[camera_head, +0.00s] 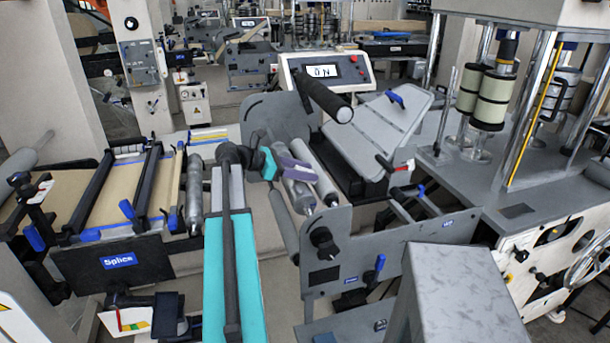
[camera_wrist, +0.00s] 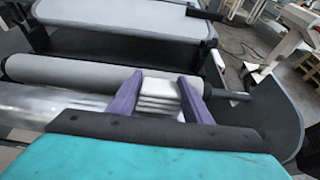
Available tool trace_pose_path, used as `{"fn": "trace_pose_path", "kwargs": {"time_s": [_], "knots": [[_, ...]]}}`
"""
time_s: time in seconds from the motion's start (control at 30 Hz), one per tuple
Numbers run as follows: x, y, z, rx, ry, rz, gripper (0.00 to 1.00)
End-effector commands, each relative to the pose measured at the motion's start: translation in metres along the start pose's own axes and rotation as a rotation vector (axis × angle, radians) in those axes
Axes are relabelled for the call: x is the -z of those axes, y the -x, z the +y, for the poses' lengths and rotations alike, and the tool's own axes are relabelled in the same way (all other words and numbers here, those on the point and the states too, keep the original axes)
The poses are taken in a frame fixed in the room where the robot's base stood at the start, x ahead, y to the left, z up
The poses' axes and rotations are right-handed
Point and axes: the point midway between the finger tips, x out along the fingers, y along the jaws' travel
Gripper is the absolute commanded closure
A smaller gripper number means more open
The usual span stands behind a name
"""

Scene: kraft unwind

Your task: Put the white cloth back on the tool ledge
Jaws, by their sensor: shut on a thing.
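In the wrist view, a white folded cloth (camera_wrist: 158,96) sits in several flat layers between the two purple fingers of my gripper (camera_wrist: 161,76). My gripper is shut on it, with a finger against each side. The cloth is held above or close to the rollers; the exact gap cannot be told. I cannot tell for sure which surface is the tool ledge.
A grey roller (camera_wrist: 85,72) and a shiny roller (camera_wrist: 50,98) lie close to my gripper. A dark roller (camera_head: 324,95) juts out above.

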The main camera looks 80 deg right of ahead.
Motion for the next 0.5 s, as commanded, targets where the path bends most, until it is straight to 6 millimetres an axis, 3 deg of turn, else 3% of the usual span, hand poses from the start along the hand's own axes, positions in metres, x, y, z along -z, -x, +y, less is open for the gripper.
{"fn": "trace_pose_path", "kwargs": {"time_s": [0.33, 0.5], "knots": [[-0.024, 0.010, 0.001, -0.002, -0.002, 0.000, 0.80], [-0.021, 0.015, -0.017, -0.001, -0.001, 0.000, 0.80]]}}
